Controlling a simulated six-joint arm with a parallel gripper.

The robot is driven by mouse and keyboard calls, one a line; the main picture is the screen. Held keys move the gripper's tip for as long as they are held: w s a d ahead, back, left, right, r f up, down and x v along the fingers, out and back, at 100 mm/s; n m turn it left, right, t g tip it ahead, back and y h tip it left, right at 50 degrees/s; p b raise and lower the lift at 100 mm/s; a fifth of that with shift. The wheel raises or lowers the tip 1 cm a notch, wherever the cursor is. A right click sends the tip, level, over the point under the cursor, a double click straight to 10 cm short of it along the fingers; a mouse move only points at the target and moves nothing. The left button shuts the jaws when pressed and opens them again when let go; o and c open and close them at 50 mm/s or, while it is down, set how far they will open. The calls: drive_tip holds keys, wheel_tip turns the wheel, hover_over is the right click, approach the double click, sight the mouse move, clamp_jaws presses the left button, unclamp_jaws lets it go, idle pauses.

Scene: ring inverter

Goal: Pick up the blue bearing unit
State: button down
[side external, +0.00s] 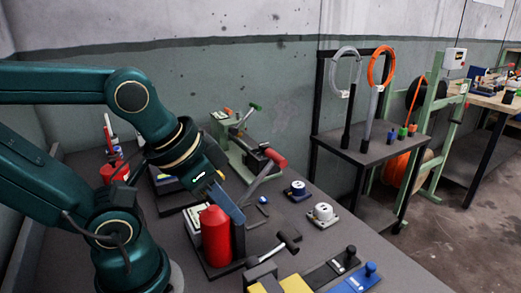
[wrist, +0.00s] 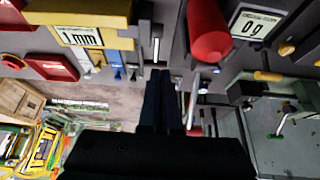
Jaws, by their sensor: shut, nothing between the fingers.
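The blue bearing unit (side external: 296,190) is a small round blue piece with a light top on a dark base. It sits on the grey bench, right of my gripper in the side view. I cannot make it out in the wrist view. My gripper (side external: 238,217) is above the bench beside a red cylinder, clear of the bearing unit and to its left. In the wrist view, my gripper's dark fingers (wrist: 160,74) are together with nothing between them.
A white bearing unit (side external: 322,214) stands right of the blue one.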

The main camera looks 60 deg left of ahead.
drive_tip(key=shift+c, duration=0.6)
unclamp_jaws()
